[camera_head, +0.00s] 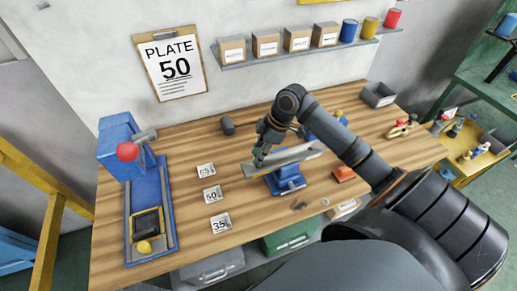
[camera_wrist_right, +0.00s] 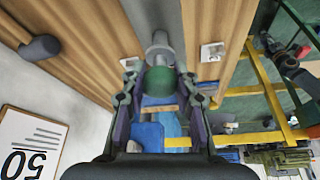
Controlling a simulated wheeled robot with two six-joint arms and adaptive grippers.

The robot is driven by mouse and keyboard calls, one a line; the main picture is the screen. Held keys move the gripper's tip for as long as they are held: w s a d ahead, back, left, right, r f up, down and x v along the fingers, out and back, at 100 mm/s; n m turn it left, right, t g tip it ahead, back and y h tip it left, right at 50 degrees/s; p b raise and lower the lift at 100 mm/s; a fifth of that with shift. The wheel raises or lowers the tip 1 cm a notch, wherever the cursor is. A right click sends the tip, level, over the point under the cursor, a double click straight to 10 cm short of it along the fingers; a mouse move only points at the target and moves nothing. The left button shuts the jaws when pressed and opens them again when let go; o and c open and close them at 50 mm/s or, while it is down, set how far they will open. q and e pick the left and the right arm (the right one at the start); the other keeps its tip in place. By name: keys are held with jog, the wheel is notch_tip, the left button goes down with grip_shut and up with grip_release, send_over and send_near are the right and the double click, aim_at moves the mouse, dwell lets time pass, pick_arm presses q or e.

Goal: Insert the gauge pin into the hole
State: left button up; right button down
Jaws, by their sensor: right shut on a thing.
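My right gripper (camera_head: 260,155) is over the left end of a grey metal plate (camera_head: 298,158), which rests on a blue vise (camera_head: 286,181) on the bench. In the right wrist view its fingers (camera_wrist_right: 158,92) are shut around a gauge pin with a green grip (camera_wrist_right: 159,81) and a silver metal part (camera_wrist_right: 159,48). The silver part points toward the grey plate (camera_wrist_right: 152,14). I cannot tell whether its tip touches the plate or sits in a hole; the hole is hidden. My left gripper is not in view.
Small number cards, including 50 (camera_head: 212,194) and 35 (camera_head: 220,223), lie left of the vise. A blue lever tool (camera_head: 152,205) stands at the bench's left. A mallet (camera_head: 227,126) lies behind, an orange object (camera_head: 343,174) to the right. A sign (camera_head: 173,65) reads PLATE 50.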

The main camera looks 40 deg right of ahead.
jog(key=shift+f+b, duration=0.85)
jog(key=shift+f, duration=0.7)
jog(key=c, duration=0.9)
grip_release()
jog(key=shift+c, duration=0.2)
jog(key=v, duration=0.6)
jog(key=shift+s+d+r, duration=0.15)
jog(key=shift+d, duration=0.1)
jog(key=shift+r, duration=0.55)
